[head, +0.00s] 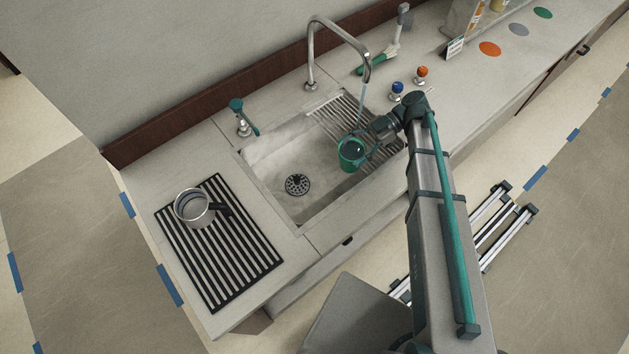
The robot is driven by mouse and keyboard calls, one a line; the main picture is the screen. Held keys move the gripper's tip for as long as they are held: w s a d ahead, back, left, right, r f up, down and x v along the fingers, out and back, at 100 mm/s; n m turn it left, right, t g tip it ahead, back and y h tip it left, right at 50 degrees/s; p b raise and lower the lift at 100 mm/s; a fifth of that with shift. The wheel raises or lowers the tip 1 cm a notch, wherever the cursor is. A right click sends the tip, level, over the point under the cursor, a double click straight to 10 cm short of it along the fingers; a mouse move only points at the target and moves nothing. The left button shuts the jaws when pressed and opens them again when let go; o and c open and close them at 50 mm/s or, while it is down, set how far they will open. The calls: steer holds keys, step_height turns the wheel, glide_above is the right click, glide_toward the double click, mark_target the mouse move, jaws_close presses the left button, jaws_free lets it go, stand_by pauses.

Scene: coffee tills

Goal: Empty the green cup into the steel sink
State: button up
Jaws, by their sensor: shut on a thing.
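My gripper (369,146) is shut on the green cup (350,154) and holds it over the right part of the steel sink (268,183). The cup looks roughly upright, with its open top facing the camera. Its inside looks dark, and I cannot tell how much liquid is in it. A thin stream of water falls from the tap (331,37) and ends close to the cup and gripper. I cannot tell whether it enters the cup. The sink's drain (297,184) is in view to the left of the cup.
A slatted rack (334,118) spans the sink's right end. A metal jug (191,206) stands on the black drying grid (215,262) at left. Blue (397,88) and orange (421,72) knobs, a green-handled brush (377,64) and a green lever (239,112) stand around the tap.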

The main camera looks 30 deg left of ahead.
steer(key=shift+s+a+t+h+b, duration=0.3)
steer(key=shift+s+t+b, duration=0.15)
steer(key=shift+b, duration=2.15)
steer(key=shift+r, duration=0.3)
steer(key=shift+f, duration=0.1)
steer(key=shift+t+b, duration=0.25)
steer(key=shift+b, duration=0.3)
steer(key=shift+s, duration=0.1)
steer(key=shift+s+a+b, duration=0.1)
steer(key=shift+s+b, duration=0.05)
steer(key=shift+b, duration=0.7)
steer(key=shift+s+a+t+h+b, duration=0.1)
steer(key=shift+t+h+b, duration=0.2)
steer(key=shift+t+b, duration=0.15)
